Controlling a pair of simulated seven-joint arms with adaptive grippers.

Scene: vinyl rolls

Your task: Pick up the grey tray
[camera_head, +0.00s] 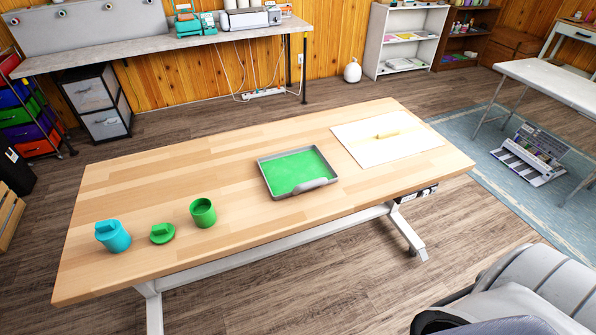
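The grey tray (313,187) lies flat on the wooden table (230,170), a little right of the table's middle. It is a shallow rectangle with a raised rim, and its inside is covered by a bright green surface (296,168). The near rim has a low dip in it. Nothing touches the tray from outside. Neither my left nor my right gripper shows in the head view.
Left of the tray stand an open green cup (203,214), a green lid (162,234) and a lidded turquoise container (113,237). Right of it lies a white sheet (365,150) with a small wooden roller-like piece (387,134). Bare tabletop surrounds the tray.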

